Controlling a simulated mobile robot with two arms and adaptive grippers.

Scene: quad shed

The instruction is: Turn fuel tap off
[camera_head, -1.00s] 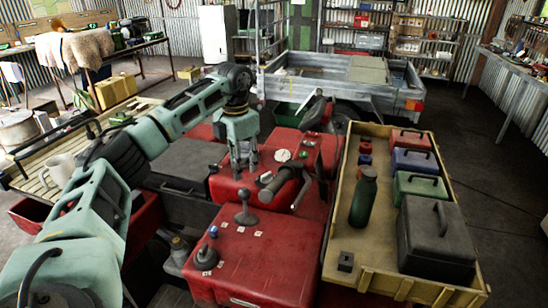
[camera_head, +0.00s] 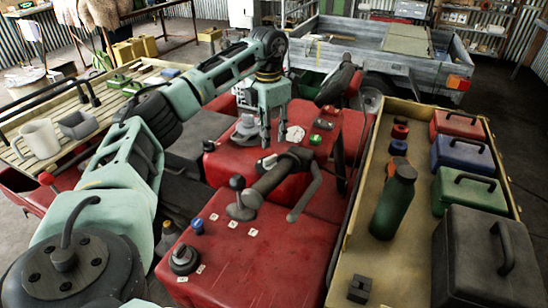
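The red quad body (camera_head: 280,245) fills the lower middle of the head view. On its near panel are a black round knob (camera_head: 184,258), a small blue knob (camera_head: 197,226) and a ball-topped black lever (camera_head: 240,205), with small white labels beside them. I cannot tell for certain which control is the fuel tap. My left gripper (camera_head: 273,140) points down over the red tank, between a grey round cap (camera_head: 247,128) and a white dial (camera_head: 295,134). Its fingers look apart, with nothing seen between them. My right gripper is out of view.
A handlebar grip and lever (camera_head: 285,177) stand between my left gripper and the near panel. At right, a wooden tray (camera_head: 388,270) holds a green bottle (camera_head: 394,203) and several boxes.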

